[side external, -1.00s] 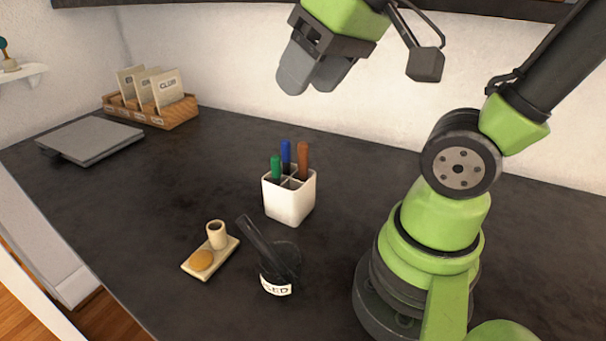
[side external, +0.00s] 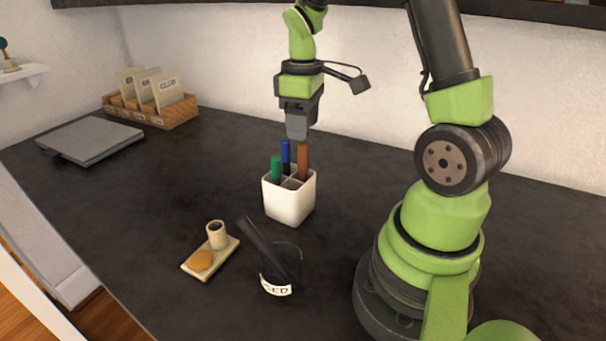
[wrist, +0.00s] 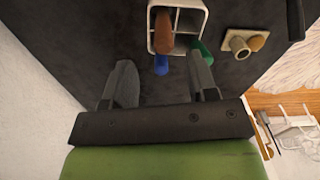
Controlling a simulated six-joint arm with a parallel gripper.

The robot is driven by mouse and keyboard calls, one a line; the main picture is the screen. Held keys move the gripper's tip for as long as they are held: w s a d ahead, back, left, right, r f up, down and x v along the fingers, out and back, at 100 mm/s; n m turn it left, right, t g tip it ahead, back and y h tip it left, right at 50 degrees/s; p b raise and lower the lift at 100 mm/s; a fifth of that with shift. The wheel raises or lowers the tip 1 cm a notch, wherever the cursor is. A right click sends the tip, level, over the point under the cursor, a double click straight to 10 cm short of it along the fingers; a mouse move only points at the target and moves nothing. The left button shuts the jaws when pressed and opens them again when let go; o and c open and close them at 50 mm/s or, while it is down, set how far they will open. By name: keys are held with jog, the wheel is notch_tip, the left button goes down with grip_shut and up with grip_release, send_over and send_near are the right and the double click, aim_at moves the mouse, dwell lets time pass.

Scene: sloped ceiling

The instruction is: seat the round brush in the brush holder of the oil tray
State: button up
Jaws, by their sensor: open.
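A white divided holder (side external: 289,206) holds upright green (side external: 276,168), blue (side external: 286,152) and brown (side external: 303,161) handles. I cannot tell which is the round brush; their lower ends are hidden. The oil tray (side external: 223,256) is a small cream slab with an upright hollow brush holder (side external: 216,236) and an orange round patch (side external: 201,260). The brush holder looks empty. My gripper (side external: 297,136) points down above the white holder, close over the brown and blue handles. In the wrist view its open, empty fingers (wrist: 163,82) flank the brown (wrist: 163,35) and blue (wrist: 161,66) handles.
A clear cup labelled "USED" (side external: 275,289) with a dark leaning object stands right of the oil tray. A grey flat slab (side external: 90,140) and a wooden card rack (side external: 150,113) are at the back left. The dark counter between is clear.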

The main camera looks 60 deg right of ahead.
aim_at(303, 149)
jog(key=f, duration=0.5)
jog(key=shift+s+a+f, duration=0.15)
jog(key=shift+a+f, duration=0.05)
jog(key=shift+f, duration=0.1)
grip_shut()
